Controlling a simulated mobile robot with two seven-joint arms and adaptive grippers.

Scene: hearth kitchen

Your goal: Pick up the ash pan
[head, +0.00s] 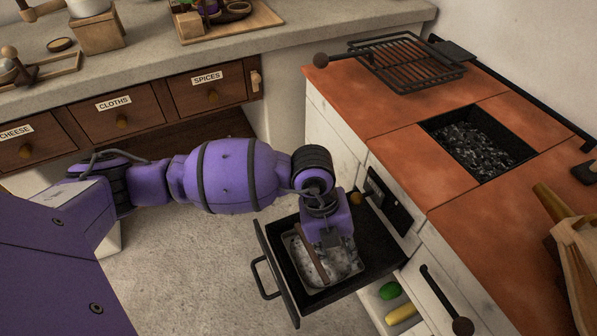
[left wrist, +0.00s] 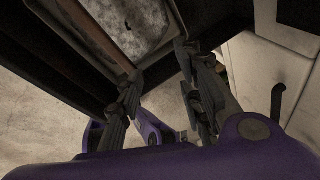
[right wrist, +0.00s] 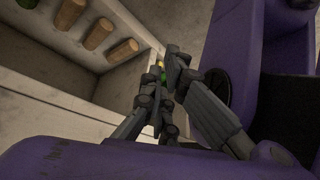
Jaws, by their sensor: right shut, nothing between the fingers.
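The ash pan (head: 343,268) is a shallow metal tray holding grey ash. It sits inside the open dark drawer (head: 276,262) below the stove, with a brown bar (head: 313,256) across its left part. My left gripper (head: 333,240) is over the pan, pointing down, and hides part of it. In the left wrist view, the pan (left wrist: 128,25) is at the top, and the spread fingers of my left gripper (left wrist: 160,65) are near its edge; contact is unclear. My right gripper (right wrist: 170,60) is shut and empty, away from the pan; it is outside the head view.
The stove top (head: 400,125) has a black grate (head: 405,62) and an open pit of coals (head: 470,145). A green item (head: 389,290) and a yellow item (head: 401,313) lie in a compartment beside the drawer. A counter with labelled drawers (head: 118,110) stands behind. Floor is clear left of the drawer.

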